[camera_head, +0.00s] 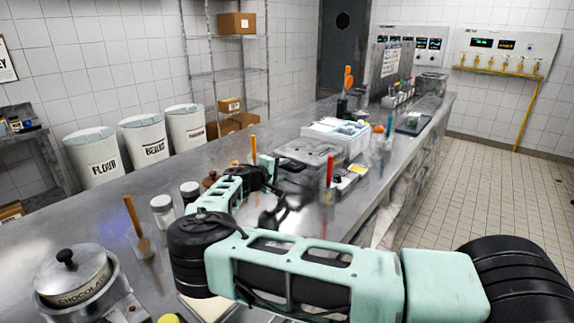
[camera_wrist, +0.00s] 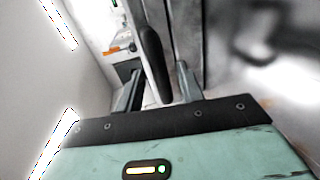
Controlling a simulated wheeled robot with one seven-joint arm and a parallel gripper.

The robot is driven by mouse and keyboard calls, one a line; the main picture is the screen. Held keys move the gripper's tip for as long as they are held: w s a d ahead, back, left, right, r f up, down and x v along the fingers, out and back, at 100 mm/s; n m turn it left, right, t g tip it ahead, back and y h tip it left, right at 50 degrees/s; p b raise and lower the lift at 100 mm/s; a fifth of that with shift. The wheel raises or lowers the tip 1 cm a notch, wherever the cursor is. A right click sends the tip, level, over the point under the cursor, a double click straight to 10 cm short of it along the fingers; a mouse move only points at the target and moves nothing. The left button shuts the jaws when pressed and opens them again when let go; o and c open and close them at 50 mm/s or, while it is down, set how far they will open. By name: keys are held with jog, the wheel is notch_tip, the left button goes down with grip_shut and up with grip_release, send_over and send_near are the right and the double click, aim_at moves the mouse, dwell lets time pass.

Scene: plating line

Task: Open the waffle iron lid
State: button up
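In the head view, a grey metal appliance (camera_head: 308,152), which looks like the waffle iron, sits on the counter beyond my arm.
A white tray (camera_head: 338,133) stands behind the appliance. Jars (camera_head: 163,211) and a cup with a wooden-handled tool (camera_head: 142,243) stand left of my arm. A chocolate pot (camera_head: 70,277) is at the near left. The aisle floor (camera_head: 500,200) at right is clear.

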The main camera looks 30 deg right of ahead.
aim_at(305, 157)
jog(key=shift+x, duration=1.25)
